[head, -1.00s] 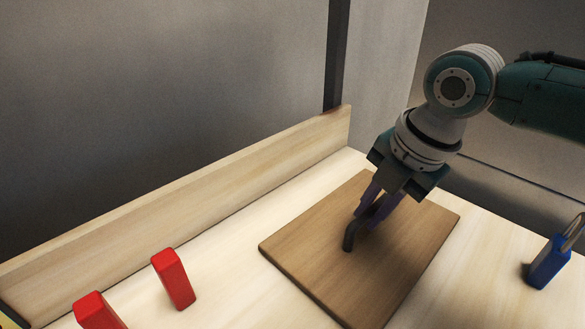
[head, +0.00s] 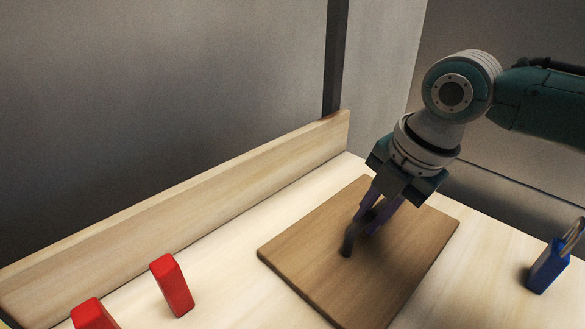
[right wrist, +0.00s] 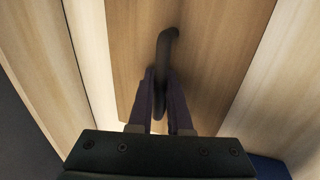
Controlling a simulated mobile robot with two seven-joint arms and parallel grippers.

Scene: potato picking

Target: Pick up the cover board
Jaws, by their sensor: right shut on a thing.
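The cover board (head: 310,255) is a flat brown wooden board on the pale table, with a dark curved handle (head: 348,243) standing up from its middle. My right gripper (head: 369,222) reaches down from the upper right, and its purple fingers are shut on the handle. In the right wrist view, the fingers of the right gripper (right wrist: 161,100) close on the handle (right wrist: 164,60) from both sides, above the board (right wrist: 215,50). The board appears to lie flat; I cannot tell whether it has left the table. My left gripper is not in view.
Two red blocks (head: 172,285) (head: 93,314) stand at the lower left of the table. A blue padlock-like object (head: 548,266) stands at the right. A low wooden wall (head: 190,215) runs along the back left edge. Table between wall and board is clear.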

